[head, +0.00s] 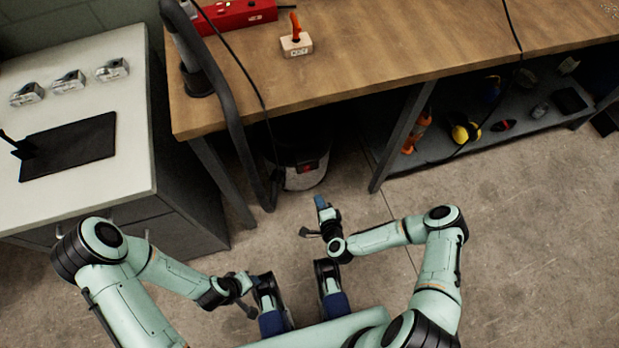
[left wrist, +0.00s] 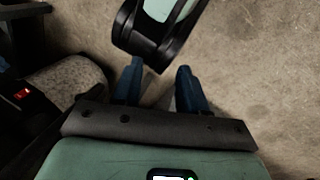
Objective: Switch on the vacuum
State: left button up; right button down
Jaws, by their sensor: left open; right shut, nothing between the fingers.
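The vacuum (head: 305,174) is a grey canister with a dark top, standing on the floor under the workbench in the head view. Its red switch (head: 308,166) faces me; whether it is on or off is too small to tell. A red lit-looking patch (left wrist: 22,93) shows at the left edge of the left wrist view. My right gripper (head: 320,202) is shut and empty, a little in front of the vacuum and apart from it. My left gripper (head: 243,282) is low at the left of my body; its blue fingers (left wrist: 158,88) are open and empty in the left wrist view.
The wooden workbench (head: 400,45) overhangs the vacuum, with a leg (head: 400,140) to its right. A black hose (head: 232,120) runs down at the left. A grey cabinet (head: 130,165) stands left. Tools lie on the lower shelf (head: 440,145). The floor (head: 530,220) at right is clear.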

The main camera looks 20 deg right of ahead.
jog(key=b, duration=0.3)
send_near(307, 170)
jog(key=w+f, duration=0.4)
pick_arm(q)
jog(key=w+a+f+t+y, duration=0.1)
jog(key=w+a+f, duration=0.2)
jog(key=w, duration=0.3)
jog(key=shift+f+n+t, duration=0.3)
jog(key=shift+f+t, duration=0.1)
jog(key=shift+f, duration=0.15)
pick_arm(e)
jog(key=shift+x, duration=0.85)
jog(key=shift+w+r, duration=0.15)
pick_arm(q)
jog(key=shift+w+a+f+b, duration=0.1)
jog(key=shift+b, duration=0.2)
pick_arm(e)
jog(key=shift+w, duration=0.15)
pick_arm(q)
jog(key=shift+r+p, duration=0.65)
jog(key=shift+r, duration=0.1)
pick_arm(e)
jog(key=shift+w+r, duration=0.1)
jog(key=shift+r, duration=0.7)
